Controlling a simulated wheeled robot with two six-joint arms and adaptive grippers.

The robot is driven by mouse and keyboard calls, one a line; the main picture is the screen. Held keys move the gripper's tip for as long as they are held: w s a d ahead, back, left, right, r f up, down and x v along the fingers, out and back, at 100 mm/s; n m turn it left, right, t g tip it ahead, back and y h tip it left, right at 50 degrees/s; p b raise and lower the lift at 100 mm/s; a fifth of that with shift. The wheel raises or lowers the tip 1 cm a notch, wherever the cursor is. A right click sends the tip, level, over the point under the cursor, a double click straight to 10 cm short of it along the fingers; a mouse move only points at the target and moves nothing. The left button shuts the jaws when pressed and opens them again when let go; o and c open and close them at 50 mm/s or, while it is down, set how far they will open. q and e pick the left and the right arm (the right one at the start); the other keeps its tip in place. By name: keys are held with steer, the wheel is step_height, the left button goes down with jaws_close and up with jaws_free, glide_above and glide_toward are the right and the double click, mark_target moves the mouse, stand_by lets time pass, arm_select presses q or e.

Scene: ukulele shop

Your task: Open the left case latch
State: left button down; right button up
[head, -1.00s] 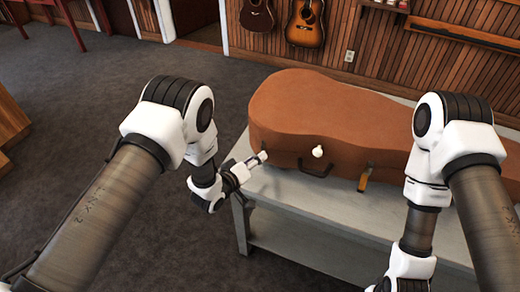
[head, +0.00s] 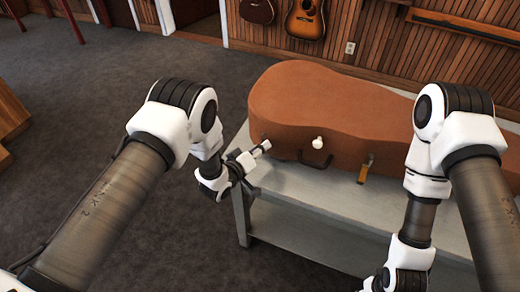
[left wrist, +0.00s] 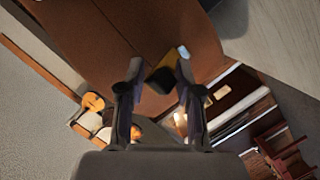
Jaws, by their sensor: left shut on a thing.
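The brown instrument case (head: 330,115) lies on a grey table. Its front side bears a dark handle (head: 315,161) and a brass latch piece (head: 365,169) right of the handle, which sticks out downward. My left gripper (head: 264,147) is at the front left end of the case. In the left wrist view its fingers (left wrist: 160,72) are shut on a small dark and gold piece, the left latch (left wrist: 162,80), against the brown case. In the head view the gripper hides this latch. My right arm reaches down at the right, its gripper out of frame.
The grey table (head: 300,210) has bare top in front of the case. A small white knob (head: 318,143) shows above the handle. Guitars (head: 305,18) hang on the wood wall behind. Open carpet lies to the left.

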arm_select(q)
steer(key=f+t+h+b, duration=0.1)
steer(key=t+b, duration=0.1)
steer(key=b, duration=0.1)
steer(key=m+t+h+b, duration=0.1)
steer(key=b, duration=0.3)
steer(key=f+t+h+b, duration=0.1)
steer(key=t+b, duration=0.1)
steer(key=b, duration=0.2)
steer(key=shift+s+a+f+t, duration=0.2)
steer(key=shift+s+f+t, duration=0.1)
steer(key=shift+s, duration=0.05)
steer(key=shift+r, duration=0.1)
steer(key=c, duration=1.1)
jaws_free()
steer(key=shift+o, duration=0.2)
steer(key=shift+w, duration=0.1)
step_height(320, 180, up, 10)
steer(key=shift+f, duration=0.1)
